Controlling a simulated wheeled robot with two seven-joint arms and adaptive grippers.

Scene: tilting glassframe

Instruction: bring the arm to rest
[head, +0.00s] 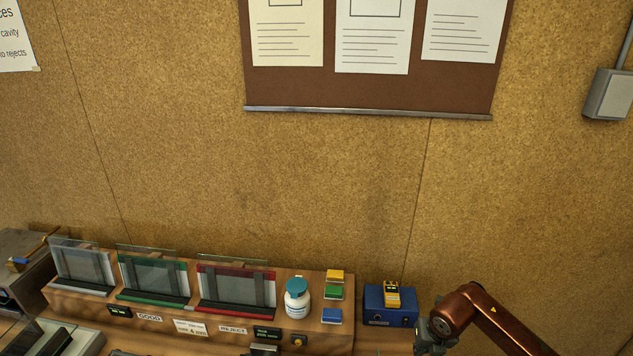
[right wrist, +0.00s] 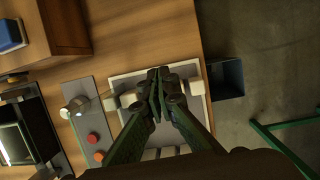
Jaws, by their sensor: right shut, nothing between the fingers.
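My right arm (head: 478,312) comes in at the bottom right of the head view, with its dark wrist end beside a blue box; the fingers there are hard to make out. In the right wrist view my right gripper (right wrist: 159,78) has its two dark fingers together at the tips, with nothing between them. It points down over a pale-edged tray (right wrist: 118,84) on the wooden table, apart from the objects on the bench. How high it is above the tray I cannot tell. My left gripper is not in view.
Along the wall stand glass panes in a grey rack (head: 83,266), a green rack (head: 152,274) and a red rack (head: 236,287). Beside them are a white bottle (head: 297,299) and the blue box (head: 375,304). A panel with buttons (right wrist: 86,128) is left of the tray. Floor shows at right.

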